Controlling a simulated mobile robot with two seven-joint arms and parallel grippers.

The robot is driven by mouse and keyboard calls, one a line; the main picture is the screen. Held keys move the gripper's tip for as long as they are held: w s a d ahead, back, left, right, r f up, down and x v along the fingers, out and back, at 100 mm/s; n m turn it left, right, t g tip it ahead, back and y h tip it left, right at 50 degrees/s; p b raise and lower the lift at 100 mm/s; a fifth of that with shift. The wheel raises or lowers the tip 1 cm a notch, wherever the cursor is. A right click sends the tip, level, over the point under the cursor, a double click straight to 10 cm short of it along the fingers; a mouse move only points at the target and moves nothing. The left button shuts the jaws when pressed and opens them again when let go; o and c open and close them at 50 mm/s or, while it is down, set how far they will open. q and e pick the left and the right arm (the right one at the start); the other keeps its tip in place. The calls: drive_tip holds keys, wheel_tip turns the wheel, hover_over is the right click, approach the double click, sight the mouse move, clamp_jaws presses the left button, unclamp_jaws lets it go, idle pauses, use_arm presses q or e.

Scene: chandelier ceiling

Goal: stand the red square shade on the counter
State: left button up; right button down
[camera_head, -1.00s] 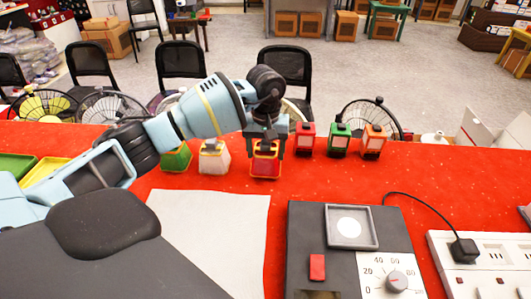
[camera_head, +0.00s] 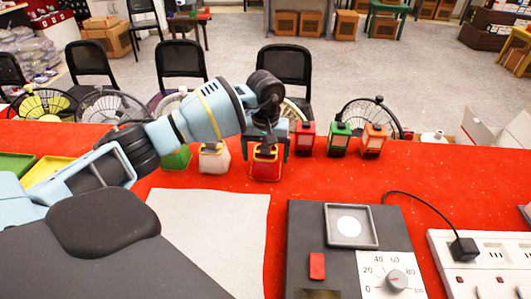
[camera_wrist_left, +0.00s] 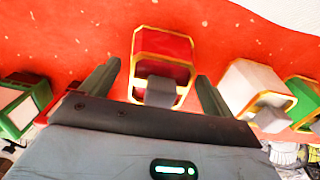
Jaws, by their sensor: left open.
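The red square shade (camera_head: 265,166) stands on the red counter (camera_head: 330,190) near its far edge, with gold-coloured edging and a grey knob on top. My left gripper (camera_head: 267,150) is over it from above, with a finger on either side. In the left wrist view the red shade (camera_wrist_left: 162,62) shows between the two spread fingers (camera_wrist_left: 155,90), with a gap on each side. The gripper is open. The gripper hides part of the shade's top in the head view. My right gripper is not in view.
A white shade (camera_head: 214,158) and a green shade (camera_head: 177,158) stand just left of the red one. Small red (camera_head: 305,138), green (camera_head: 339,139) and orange (camera_head: 373,140) lanterns stand to the right. A grey mat (camera_head: 215,225) and a dark dial box (camera_head: 310,235) lie nearer.

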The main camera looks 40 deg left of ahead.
use_arm(q)
wheel_tip(320, 180, up, 12)
drive_tip(key=shift+r, duration=0.1)
idle(0.4)
drive_tip(key=shift+s, duration=0.1)
